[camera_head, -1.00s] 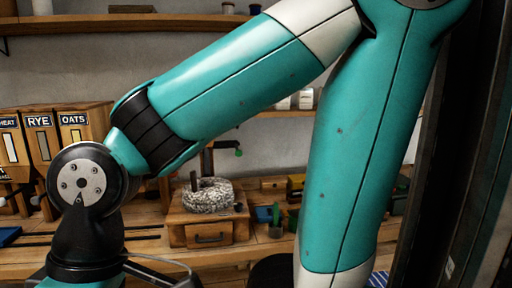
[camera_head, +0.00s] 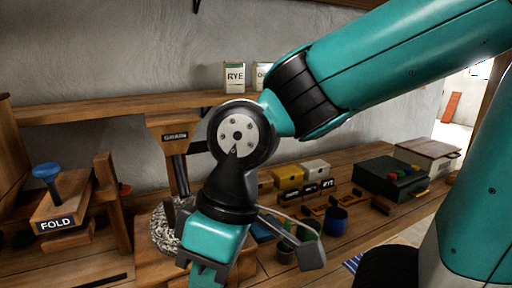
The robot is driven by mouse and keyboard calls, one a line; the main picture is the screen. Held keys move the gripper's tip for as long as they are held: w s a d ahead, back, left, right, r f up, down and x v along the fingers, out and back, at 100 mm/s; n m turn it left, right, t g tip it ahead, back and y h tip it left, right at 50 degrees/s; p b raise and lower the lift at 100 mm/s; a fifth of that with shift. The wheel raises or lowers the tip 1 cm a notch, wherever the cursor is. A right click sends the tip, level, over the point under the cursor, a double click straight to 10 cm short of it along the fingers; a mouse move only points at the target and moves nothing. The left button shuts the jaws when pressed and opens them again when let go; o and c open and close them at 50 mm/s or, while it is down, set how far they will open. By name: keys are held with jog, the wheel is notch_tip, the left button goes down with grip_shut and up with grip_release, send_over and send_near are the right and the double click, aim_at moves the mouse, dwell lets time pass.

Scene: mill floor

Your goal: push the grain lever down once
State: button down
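A wooden hopper marked GRAIN (camera_head: 175,122) stands behind the worktop, left of the picture's middle. A dark chute (camera_head: 180,176) runs down from it toward a round speckled grey millstone (camera_head: 161,230). I cannot make out the grain lever; my wrist and forearm cover the area just right of the hopper and part of the stone. My arm's wrist comes down in front of the hopper and millstone.
A wooden block marked FOLD (camera_head: 60,205) with a blue knob (camera_head: 47,171) stands at left. Yellow (camera_head: 288,177) and white boxes, a blue cup (camera_head: 336,220) and a dark green box (camera_head: 391,180) sit on the bench at right. A shelf (camera_head: 90,108) holds a RYE tin (camera_head: 234,77).

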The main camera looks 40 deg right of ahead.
jog(key=shift+w+d, duration=0.1)
jog(key=shift+w, duration=0.1)
jog(key=w+d+r+m+t+p, duration=0.2)
jog(key=w+d+r+m+p, duration=0.15)
jog(key=w, duration=0.55)
jog(key=w+d+r+m+t+p, duration=0.25)
jog(key=w+d+r, duration=0.25)
jog(key=w, duration=0.4)
jog(key=w+d+r+m+t+p, duration=0.1)
jog(key=w+d+r+m+t, duration=0.1)
jog(key=w+d, duration=0.3)
jog(key=w+d+r+m+t+h+p, duration=0.1)
jog(key=w+d+m, duration=0.3)
jog(key=d, duration=0.7)
jog(key=shift+w+d+r+t+p, duration=0.4)
jog(key=shift+r+t+p, duration=0.15)
jog(key=shift+p, duration=0.1)
notch_tip(320, 180, down, 9)
jog(key=b, duration=0.7)
jog(key=shift+a+r, duration=0.1)
